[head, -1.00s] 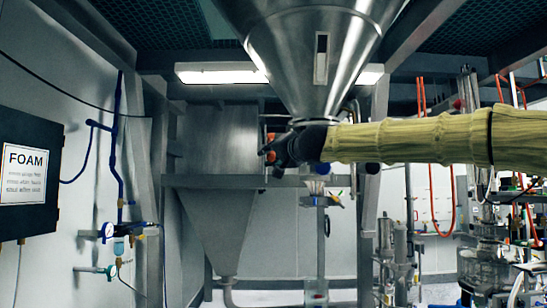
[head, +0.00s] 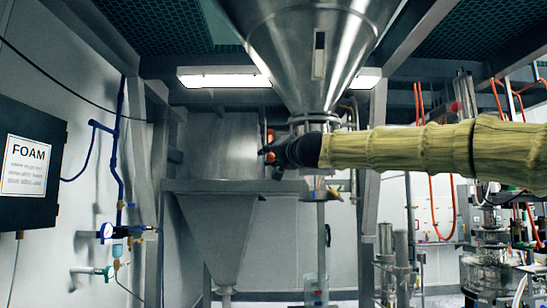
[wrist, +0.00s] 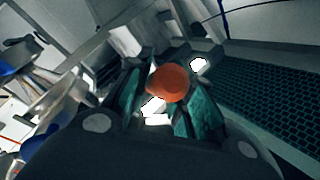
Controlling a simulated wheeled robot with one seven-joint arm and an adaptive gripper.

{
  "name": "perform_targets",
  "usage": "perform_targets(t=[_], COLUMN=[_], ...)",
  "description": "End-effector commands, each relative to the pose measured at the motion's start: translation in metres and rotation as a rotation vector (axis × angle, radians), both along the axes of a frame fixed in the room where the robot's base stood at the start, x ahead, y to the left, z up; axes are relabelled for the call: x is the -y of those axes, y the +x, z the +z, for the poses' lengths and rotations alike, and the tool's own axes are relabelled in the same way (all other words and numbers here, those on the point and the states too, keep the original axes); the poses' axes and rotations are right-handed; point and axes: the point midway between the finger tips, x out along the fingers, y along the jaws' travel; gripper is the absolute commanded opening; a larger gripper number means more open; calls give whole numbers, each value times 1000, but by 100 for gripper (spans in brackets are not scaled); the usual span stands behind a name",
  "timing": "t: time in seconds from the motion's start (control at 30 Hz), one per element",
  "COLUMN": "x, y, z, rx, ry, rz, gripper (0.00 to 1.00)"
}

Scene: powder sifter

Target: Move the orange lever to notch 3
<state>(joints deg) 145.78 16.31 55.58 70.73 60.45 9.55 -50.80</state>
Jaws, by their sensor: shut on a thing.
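The orange lever (head: 270,136) shows in the head view as a small orange piece just under the left side of the steel hopper's cone, above my gripper. In the wrist view its round orange end (wrist: 168,83) sits between my two fingers. My gripper (head: 268,156) is dark, at the end of my yellow-sleeved arm, and points left in the head view. In the wrist view my gripper (wrist: 160,100) is shut on the lever's end. The notches and their numbers are not visible in either view.
The large steel hopper (head: 300,50) hangs directly above my arm. A second steel hopper (head: 215,225) stands behind on a frame. A dark box with a FOAM sign (head: 26,165) is on the left wall. Pipes and red hoses stand at the right.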

Motion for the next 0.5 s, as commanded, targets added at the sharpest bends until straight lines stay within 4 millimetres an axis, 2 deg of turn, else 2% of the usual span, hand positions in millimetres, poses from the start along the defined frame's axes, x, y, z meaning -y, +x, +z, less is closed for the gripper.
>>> perform_targets(t=[0.17, 0.2, 0.3, 0.5], x=[0, 0, 0, 0], y=[1, 1, 1, 0], z=[-3, -3, -3, -2], rx=[-3, -4, -3, -3], ry=[-1, -1, -1, -1], rz=[0, 0, 0, 0], gripper=[0, 28, 44, 44])
